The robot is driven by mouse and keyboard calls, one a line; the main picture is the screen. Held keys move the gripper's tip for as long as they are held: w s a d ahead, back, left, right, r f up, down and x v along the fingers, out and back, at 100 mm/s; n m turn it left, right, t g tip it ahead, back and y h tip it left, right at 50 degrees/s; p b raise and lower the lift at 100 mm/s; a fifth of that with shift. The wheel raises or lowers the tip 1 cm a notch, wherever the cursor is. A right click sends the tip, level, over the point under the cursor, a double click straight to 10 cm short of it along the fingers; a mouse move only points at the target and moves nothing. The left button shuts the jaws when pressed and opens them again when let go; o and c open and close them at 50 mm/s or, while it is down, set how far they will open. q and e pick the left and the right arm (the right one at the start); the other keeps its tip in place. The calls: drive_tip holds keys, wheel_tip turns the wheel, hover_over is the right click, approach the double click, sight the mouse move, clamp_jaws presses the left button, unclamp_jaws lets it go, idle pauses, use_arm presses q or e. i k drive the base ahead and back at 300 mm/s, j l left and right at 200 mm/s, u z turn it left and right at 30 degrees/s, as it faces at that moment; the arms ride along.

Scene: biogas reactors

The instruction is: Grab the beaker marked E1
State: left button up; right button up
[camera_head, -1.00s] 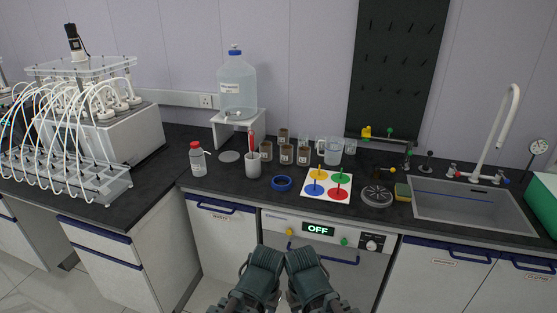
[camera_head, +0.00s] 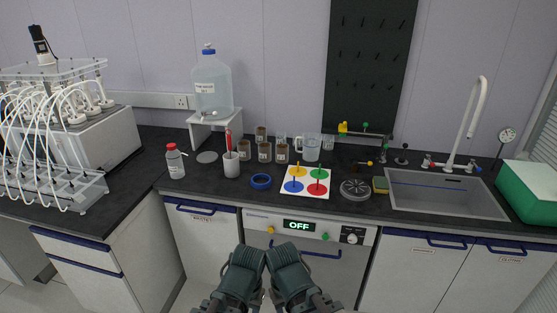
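Several small beakers with brown labels stand in a cluster on the dark counter: a back one (camera_head: 260,134), a left one (camera_head: 244,150), a middle one (camera_head: 264,152) and a right one (camera_head: 281,153). Their label text is too small to read, so I cannot tell which is E1. My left gripper (camera_head: 250,257) and my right gripper (camera_head: 284,255) are side by side at the bottom centre, in front of the dishwasher and well short of the beakers. Both seem empty; their fingertips are not clear enough to tell open from shut.
A grey cup (camera_head: 231,164) with a red tool, a blue ring (camera_head: 261,181) and a coloured-peg board (camera_head: 305,182) stand in front of the beakers. A measuring jug (camera_head: 312,148) is to their right. The sink (camera_head: 445,192) is farther right.

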sight(265, 152)
drive_tip(key=i+j, duration=1)
drive_tip(key=i, duration=0.2)
drive_tip(key=z, duration=1.55)
drive_tip(key=i+j, duration=0.15)
drive_tip(key=j, duration=0.15)
drive_tip(key=i+j, duration=0.15)
drive_tip(key=j, duration=0.1)
